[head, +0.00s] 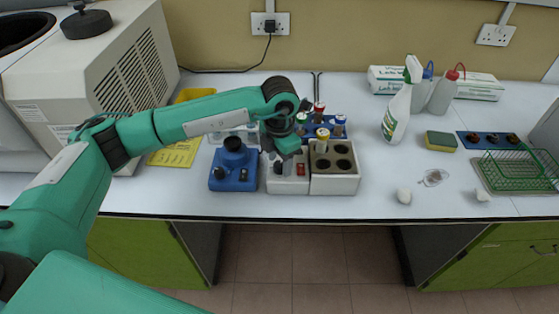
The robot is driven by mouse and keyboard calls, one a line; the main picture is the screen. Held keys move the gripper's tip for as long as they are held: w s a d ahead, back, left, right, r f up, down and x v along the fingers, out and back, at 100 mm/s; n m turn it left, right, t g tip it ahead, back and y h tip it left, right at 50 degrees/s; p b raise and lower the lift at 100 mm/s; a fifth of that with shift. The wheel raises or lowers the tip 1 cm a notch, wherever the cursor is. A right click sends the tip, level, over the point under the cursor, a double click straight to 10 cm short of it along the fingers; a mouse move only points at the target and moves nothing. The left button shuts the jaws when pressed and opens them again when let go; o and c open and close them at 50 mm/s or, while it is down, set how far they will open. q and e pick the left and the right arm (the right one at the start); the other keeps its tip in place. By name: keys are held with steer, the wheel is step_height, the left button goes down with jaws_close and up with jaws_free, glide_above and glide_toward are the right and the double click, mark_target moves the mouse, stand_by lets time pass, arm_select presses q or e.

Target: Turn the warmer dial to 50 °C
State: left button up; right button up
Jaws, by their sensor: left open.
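The warmer is a white block unit with several round dark wells (334,184) on its right part and a white control section (288,186) on its left. A red switch (302,169) shows on the control section. A small dark shape (278,167) beside it looks like the dial, but its setting is too small to read. A vial with a yellow cap (322,134) stands upright in a back well. My left gripper (284,156) is open, pointing down just over the control section and partly hiding it. I cannot tell whether it touches the dial. My right gripper is not in view.
A blue mixer (233,176) with a black top stands close left of the warmer. A blue rack (343,136) with capped vials is behind it. A spray bottle (396,118), sponge (441,140) and green wire basket (515,172) are to the right.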

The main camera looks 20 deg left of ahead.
mark_target(280, 164)
arm_select(q)
step_height(280, 164, up, 13)
steer(key=b, duration=0.2)
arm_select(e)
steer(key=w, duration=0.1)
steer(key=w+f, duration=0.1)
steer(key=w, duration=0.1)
arm_select(q)
steer(key=shift+r, duration=0.1)
